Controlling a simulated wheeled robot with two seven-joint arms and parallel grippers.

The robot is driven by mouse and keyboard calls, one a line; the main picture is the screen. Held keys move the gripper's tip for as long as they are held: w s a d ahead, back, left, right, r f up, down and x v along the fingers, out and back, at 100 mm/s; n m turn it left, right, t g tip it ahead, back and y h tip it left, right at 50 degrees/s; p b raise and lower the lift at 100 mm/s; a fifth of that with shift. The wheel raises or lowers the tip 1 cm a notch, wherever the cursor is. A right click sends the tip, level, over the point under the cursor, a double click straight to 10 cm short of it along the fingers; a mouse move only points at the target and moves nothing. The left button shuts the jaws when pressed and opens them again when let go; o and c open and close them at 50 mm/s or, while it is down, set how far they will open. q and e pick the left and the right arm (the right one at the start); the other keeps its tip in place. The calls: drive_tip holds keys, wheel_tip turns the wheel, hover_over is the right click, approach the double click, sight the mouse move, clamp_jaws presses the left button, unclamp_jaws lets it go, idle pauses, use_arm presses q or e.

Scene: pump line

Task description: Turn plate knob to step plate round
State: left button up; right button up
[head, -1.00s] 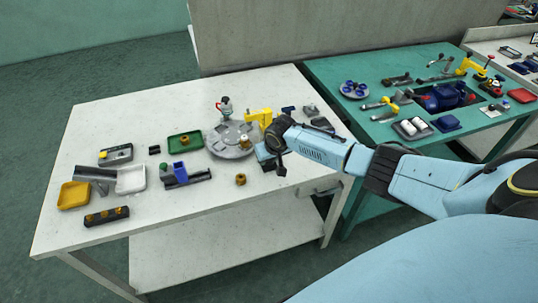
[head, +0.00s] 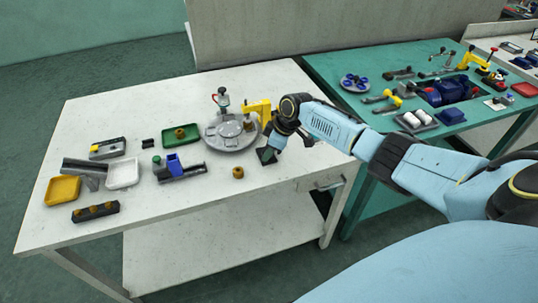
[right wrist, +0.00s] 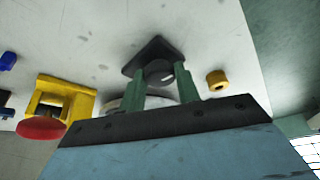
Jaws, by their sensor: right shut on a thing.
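The grey round plate (head: 231,136) with raised pads lies on the white table, near its back right. A small knob (right wrist: 160,73) on a dark square base (right wrist: 155,52) stands just right of it; I take it as the plate knob. My right gripper (head: 268,153) is low over the table beside the plate. In the right wrist view, the green fingers of my right gripper (right wrist: 163,80) are shut on the knob, one on each side. In the head view the gripper mostly hides the knob. My left gripper does not show.
A yellow press (head: 258,112) with a red knob (right wrist: 40,128) stands close behind the gripper. A brass ring (head: 238,172) lies in front of the plate. A green tray (head: 181,137) and a blue fixture (head: 175,165) are to the left. The front right table is clear.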

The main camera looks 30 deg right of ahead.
drive_tip(key=shift+f+n+g+b, duration=0.1)
drive_tip(key=shift+n+g+b, duration=0.3)
drive_tip(key=shift+n+b, duration=0.45)
drive_tip(key=o, duration=0.9)
drive_tip(key=shift+o, duration=0.2)
drive_tip(key=p+v, duration=0.2)
drive_tip(key=v, duration=1.1)
drive_tip(key=shift+d, duration=0.35)
